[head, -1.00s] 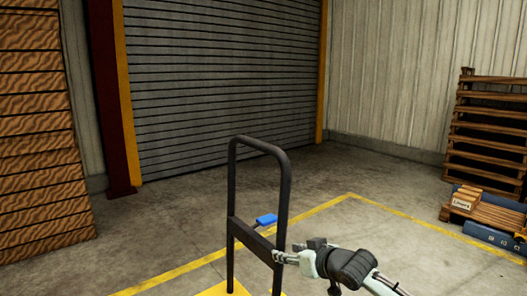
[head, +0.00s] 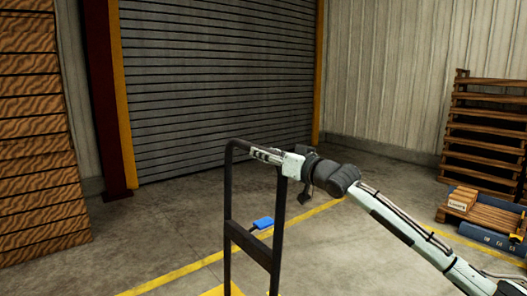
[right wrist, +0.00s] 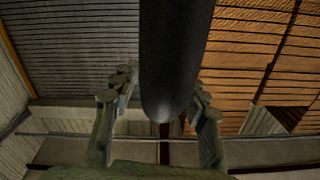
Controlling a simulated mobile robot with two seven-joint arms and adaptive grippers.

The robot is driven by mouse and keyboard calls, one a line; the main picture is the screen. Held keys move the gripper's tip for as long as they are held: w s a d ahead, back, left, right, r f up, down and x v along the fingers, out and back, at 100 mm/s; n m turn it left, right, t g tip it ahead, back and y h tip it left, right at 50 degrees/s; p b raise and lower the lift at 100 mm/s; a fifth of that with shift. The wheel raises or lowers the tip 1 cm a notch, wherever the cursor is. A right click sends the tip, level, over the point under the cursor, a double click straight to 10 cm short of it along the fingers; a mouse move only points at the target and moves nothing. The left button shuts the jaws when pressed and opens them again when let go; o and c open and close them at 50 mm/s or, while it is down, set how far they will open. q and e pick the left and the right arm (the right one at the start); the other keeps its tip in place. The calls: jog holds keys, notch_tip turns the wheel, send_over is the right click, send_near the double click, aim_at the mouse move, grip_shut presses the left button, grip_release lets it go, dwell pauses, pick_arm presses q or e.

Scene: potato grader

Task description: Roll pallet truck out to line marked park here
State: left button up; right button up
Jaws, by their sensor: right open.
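The pallet truck's black looped handle (head: 228,205) stands upright in the lower middle of the head view, with a crossbar and a small blue part (head: 263,223) beside it. My right gripper (head: 264,154) is at the top of the loop, near its right corner. In the right wrist view, my right gripper's (right wrist: 160,102) two fingers are spread on either side of the thick black bar (right wrist: 172,60), with gaps showing. The truck's base is cut off by the bottom edge. My left gripper is out of view.
A yellow floor line (head: 180,274) runs behind the handle. A closed roller door (head: 215,90) is at the back. Stacked wooden crates (head: 35,150) stand at left. The floor between is clear.

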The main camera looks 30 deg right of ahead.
jog(key=shift+w+a, duration=0.1)
jog(key=shift+w, duration=0.75)
jog(key=shift+c, duration=0.3)
grip_shut()
